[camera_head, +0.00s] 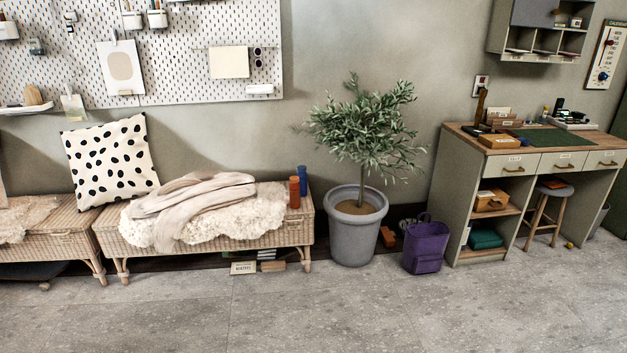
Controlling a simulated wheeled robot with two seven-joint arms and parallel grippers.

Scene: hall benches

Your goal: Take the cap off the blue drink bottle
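A blue drink bottle (302,180) stands upright at the right end of the wicker bench (290,235), close to the wall. An orange bottle (294,192) stands just in front of it and to its left, hiding part of it. The top of the blue bottle is too small to tell its cap apart from its body. Neither of my grippers is in view.
A cream fleece and a beige blanket (190,205) cover much of the bench. A large grey pot (352,240) with a small tree stands right of it. A purple backpack (424,248) and a desk (455,200) are farther right. The floor in front is clear.

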